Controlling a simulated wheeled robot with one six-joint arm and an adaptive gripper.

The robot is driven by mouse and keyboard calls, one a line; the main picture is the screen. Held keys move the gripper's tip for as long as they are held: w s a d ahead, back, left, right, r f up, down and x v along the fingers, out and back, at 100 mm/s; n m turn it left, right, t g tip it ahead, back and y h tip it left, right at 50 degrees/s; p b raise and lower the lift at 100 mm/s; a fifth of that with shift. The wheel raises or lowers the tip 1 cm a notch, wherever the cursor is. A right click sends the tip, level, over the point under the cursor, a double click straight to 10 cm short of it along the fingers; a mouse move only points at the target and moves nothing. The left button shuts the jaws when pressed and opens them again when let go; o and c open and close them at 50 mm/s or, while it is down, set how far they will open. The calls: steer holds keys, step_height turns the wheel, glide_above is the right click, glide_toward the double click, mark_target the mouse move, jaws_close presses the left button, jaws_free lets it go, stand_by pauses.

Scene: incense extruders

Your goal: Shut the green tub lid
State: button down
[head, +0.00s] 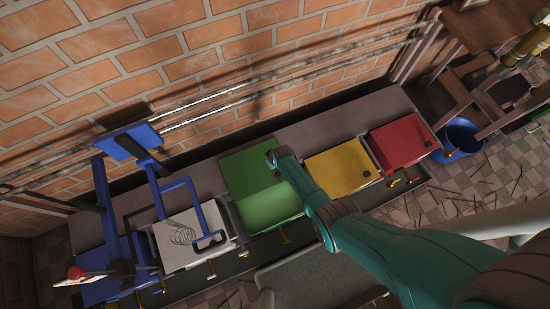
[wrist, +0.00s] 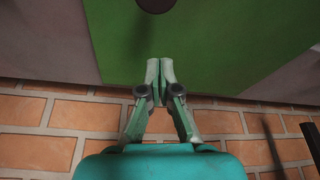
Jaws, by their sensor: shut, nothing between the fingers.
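The green tub (head: 272,208) stands in a row of tubs along the brick wall. Its green lid (head: 243,170) looks raised and tipped back towards the wall, reaching further back than the lids beside it. My gripper (head: 271,156) is over the lid's wall-side part and covers some of it. In the wrist view, my shut, empty gripper (wrist: 160,62) shows in front of a green surface (wrist: 225,40) with a dark round spot at the top edge. I cannot tell whether the fingertips touch it.
A yellow tub (head: 335,168) and a red tub (head: 400,142) stand to the right, lids down. A white box with a wire coil (head: 190,238) and a blue frame (head: 110,240) stand to the left. A blue bucket (head: 458,138) is on the floor. The brick wall (head: 200,35) is close behind.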

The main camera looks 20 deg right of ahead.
steer(key=shift+x, duration=1)
steer(key=shift+s, duration=0.15)
steer(key=shift+s+d, duration=0.25)
steer(key=shift+s, duration=0.65)
steer(key=shift+s+d, duration=0.3)
steer(key=shift+s, duration=0.6)
steer(key=s, duration=1.8)
steer(key=shift+s+f, duration=0.15)
steer(key=shift+s, duration=0.15)
steer(key=w+a+v, duration=0.1)
steer(key=v, duration=1.1)
steer(key=shift+d+r, duration=0.2)
steer(key=shift+d, duration=0.25)
